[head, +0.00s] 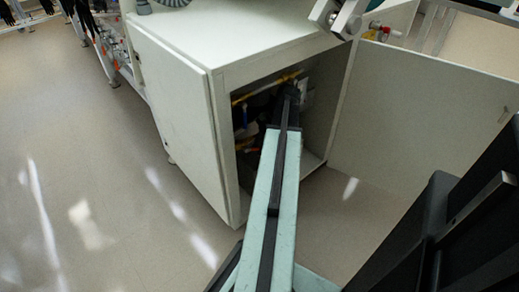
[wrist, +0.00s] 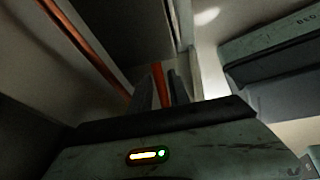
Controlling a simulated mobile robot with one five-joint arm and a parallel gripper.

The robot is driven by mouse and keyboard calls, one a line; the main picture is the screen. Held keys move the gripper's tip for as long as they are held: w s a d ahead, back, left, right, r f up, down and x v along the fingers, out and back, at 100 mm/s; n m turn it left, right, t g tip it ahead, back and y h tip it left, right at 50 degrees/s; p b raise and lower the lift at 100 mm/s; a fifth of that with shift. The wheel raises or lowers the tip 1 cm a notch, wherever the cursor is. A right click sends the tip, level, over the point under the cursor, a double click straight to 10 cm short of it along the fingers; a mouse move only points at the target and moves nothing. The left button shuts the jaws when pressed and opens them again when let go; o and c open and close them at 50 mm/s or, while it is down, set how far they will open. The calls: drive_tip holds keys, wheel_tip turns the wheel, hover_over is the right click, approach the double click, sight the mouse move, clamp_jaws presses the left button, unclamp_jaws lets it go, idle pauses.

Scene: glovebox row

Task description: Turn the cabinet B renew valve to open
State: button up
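The white cabinet (head: 185,95) stands with its front open, and my arm reaches into its dark inside. My gripper (head: 290,88) is in the upper part of the opening, near a yellow pipe (head: 262,88); its fingers are hard to make out there. In the wrist view my gripper's fingers (wrist: 166,88) stand apart. An orange-red bar (wrist: 161,88) shows between them or just behind them; contact cannot be told. A small blue part (head: 244,114) hangs below the yellow pipe. No renew label is readable, so I cannot tell which part is the renew valve.
The open cabinet door (head: 425,110) extends to the right of the opening. A copper-coloured pipe (wrist: 82,42) runs at upper left in the wrist view. The cabinet's side frames bound my arm closely. The floor (head: 90,180) to the left is clear.

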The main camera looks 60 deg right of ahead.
clamp_jaws()
drive_tip(key=shift+s, duration=0.1)
idle(1.2)
